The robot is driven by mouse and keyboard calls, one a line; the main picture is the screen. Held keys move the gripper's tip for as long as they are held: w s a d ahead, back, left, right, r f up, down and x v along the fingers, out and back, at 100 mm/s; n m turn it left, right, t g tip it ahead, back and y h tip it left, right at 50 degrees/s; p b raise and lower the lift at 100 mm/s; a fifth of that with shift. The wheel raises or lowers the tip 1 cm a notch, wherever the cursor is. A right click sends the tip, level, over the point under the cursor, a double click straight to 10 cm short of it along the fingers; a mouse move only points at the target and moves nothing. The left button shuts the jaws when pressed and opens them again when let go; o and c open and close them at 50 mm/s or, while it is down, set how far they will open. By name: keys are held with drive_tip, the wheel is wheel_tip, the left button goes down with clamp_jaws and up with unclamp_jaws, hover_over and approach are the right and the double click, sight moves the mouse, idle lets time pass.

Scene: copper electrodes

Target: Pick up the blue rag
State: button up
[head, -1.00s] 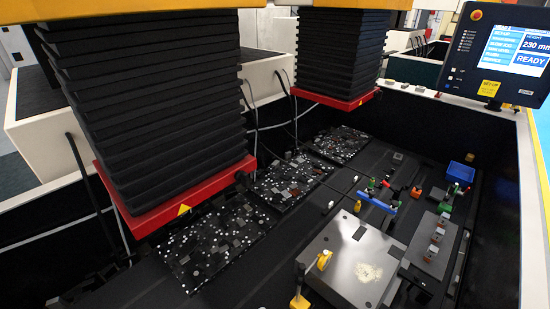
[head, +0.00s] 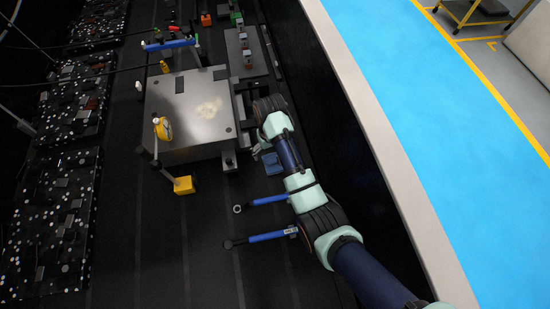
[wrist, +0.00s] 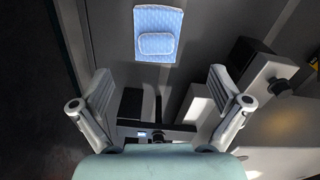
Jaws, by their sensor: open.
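The blue rag (wrist: 158,20) is a light blue quilted cloth with a smaller rounded folded part on top. In the wrist view it lies flat on a dark surface, top centre, beyond my fingertips. It also shows in the head view (head: 272,164) as a small blue patch beside the metal block, partly covered by my arm. My gripper (wrist: 159,76) is open and empty, its two fingers spread wide. In the head view my gripper (head: 259,147) is small and close to the rag; I cannot tell its height above it.
A grey metal block (head: 190,125) with a yellow-based stand (head: 184,185) lies left of my arm. Two blue-handled tools (head: 267,201) lie nearer the camera. In the wrist view a grey block with a black knob (wrist: 279,88) sits near the right finger. The dark tank wall rises on the right.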

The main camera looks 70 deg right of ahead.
sight(272, 161)
drive_tip(key=shift+s+d+f, duration=0.2)
drive_tip(key=shift+s+f, duration=0.05)
drive_tip(key=shift+s, duration=0.15)
drive_tip(key=shift+w+a+f+b, duration=0.1)
drive_tip(key=shift+f+b, duration=0.15)
drive_tip(key=shift+f, duration=1.7)
drive_tip(key=shift+w+a+f+b, duration=0.1)
drive_tip(key=shift+f+b, duration=0.1)
drive_tip(key=shift+f, duration=1.75)
drive_tip(key=c, duration=1.2)
